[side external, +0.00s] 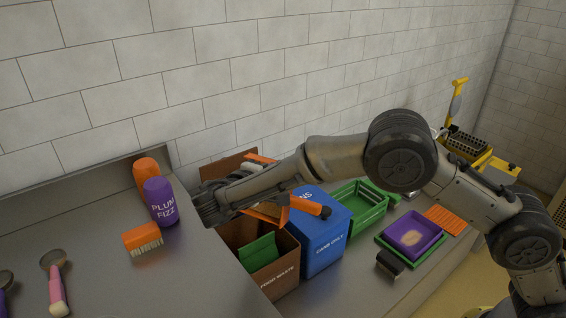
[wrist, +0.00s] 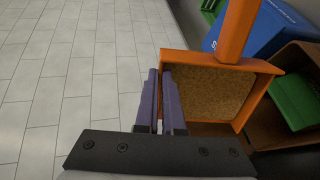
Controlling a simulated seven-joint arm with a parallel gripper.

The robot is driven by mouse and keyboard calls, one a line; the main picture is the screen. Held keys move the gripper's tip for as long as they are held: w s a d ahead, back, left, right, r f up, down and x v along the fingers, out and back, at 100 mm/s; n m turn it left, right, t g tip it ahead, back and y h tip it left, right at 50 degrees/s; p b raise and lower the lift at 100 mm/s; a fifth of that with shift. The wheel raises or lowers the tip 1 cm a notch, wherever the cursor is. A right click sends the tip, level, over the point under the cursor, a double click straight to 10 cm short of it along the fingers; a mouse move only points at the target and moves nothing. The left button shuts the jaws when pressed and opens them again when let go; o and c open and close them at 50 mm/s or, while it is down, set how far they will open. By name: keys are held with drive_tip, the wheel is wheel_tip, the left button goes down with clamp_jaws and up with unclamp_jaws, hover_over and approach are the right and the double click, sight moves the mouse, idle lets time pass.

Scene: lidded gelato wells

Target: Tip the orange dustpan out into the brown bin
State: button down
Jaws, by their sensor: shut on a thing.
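The orange dustpan (side external: 268,211) is held up above the brown bin (side external: 278,279), which is marked FOOD WASTE. In the wrist view the dustpan (wrist: 227,68) has its handle toward the top, and brown grainy matter (wrist: 212,93) covers its floor. My gripper (wrist: 161,75) is shut on the dustpan's left side wall in that view. In the side view its fingers are hidden by the wrist. The brown bin (wrist: 297,57) stands to the right of the dustpan in the wrist view, open at the top, with a green piece (side external: 258,250) inside.
A blue bin (side external: 322,242) stands right beside the brown bin, with green crates (side external: 358,208) behind it. A brown panel (side external: 226,165) rises behind my arm. A purple tray (side external: 414,234) lies at right.

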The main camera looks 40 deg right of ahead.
drive_tip(key=s+a+f+t+h, duration=0.1)
drive_tip(key=s+a+t+h, duration=0.1)
drive_tip(key=a+h, duration=0.3)
drive_tip(key=shift+s+a+f+t+h, duration=0.3)
drive_tip(key=shift+s+a+f+t, duration=0.1)
drive_tip(key=shift+s+a, duration=0.2)
idle(1.6)
drive_tip(key=w+d+g+y, duration=0.1)
drive_tip(key=d+y, duration=0.2)
drive_tip(key=w+d+r+g+y, duration=0.1)
drive_tip(key=w+d+g+y, duration=0.1)
drive_tip(key=d+y, duration=0.1)
drive_tip(key=w+d+r+g+y, duration=0.1)
drive_tip(key=w+d+y, duration=0.1)
drive_tip(key=d+y, duration=0.1)
drive_tip(key=shift+d+g, duration=0.3)
drive_tip(key=shift+d, duration=0.25)
drive_tip(key=w+d+f+g+y, duration=0.3)
drive_tip(key=d+f+g+y, duration=0.2)
drive_tip(key=f+y, duration=0.3)
drive_tip(key=shift+d+f+y, duration=0.15)
drive_tip(key=shift+d+y, duration=0.25)
drive_tip(key=shift+y, duration=0.5)
